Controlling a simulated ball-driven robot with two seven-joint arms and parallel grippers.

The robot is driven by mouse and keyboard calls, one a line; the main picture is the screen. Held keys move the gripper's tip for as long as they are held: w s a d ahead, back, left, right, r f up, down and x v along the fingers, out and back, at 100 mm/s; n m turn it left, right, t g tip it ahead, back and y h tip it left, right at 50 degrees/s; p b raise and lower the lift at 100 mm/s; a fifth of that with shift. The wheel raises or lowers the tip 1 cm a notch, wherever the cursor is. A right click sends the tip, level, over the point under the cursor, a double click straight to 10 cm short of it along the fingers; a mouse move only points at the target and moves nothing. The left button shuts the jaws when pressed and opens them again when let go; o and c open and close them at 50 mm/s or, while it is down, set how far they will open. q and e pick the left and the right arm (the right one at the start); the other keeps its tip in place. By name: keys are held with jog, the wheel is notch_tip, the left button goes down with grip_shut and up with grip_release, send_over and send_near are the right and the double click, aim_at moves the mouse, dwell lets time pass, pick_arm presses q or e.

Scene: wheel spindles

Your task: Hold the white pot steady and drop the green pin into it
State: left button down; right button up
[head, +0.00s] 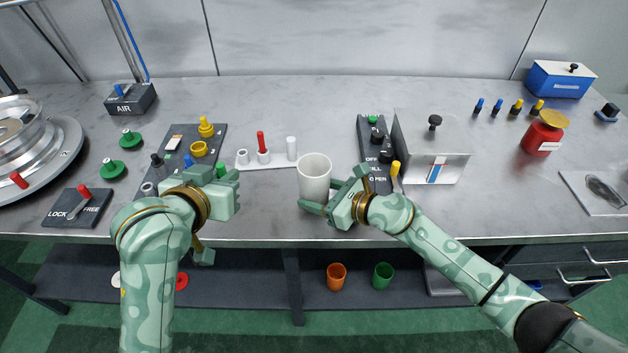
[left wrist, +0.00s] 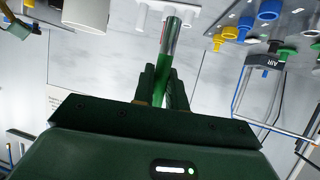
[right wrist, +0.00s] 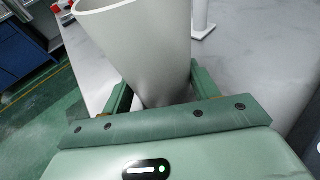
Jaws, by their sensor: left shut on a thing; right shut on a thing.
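The white pot (head: 314,178) stands upright near the table's front edge, its open mouth facing up. My right gripper (head: 330,203) is shut on the pot low on its side; the right wrist view shows the pot wall (right wrist: 145,45) between the fingers (right wrist: 155,95). My left gripper (head: 230,190) is to the left of the pot and apart from it. It is shut on the green pin, which shows in the left wrist view (left wrist: 166,60) with a shiny shaft sticking out past the fingers (left wrist: 163,85). In the head view the pin is mostly hidden by the gripper.
A white rack (head: 280,161) with a red pin (head: 261,142) and a white pin (head: 291,148) stands behind the pot. A dark panel with yellow knobs (head: 206,127) lies behind my left gripper. A dark switch strip (head: 365,128) and metal bracket (head: 450,165) are right of the pot.

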pick_arm(q)
jog(key=w+d+r+m+g+h, duration=0.35)
jog(key=w+d+m+h, duration=0.45)
jog(key=d, duration=0.6)
jog(key=shift+n+y, duration=0.5)
jog(key=shift+y, duration=0.1)
jog(key=f, duration=0.5)
jog(key=shift+w, duration=0.3)
jog(key=c, duration=1.3)
grip_release()
jog(key=shift+c, duration=0.2)
jog(key=v, duration=1.2)
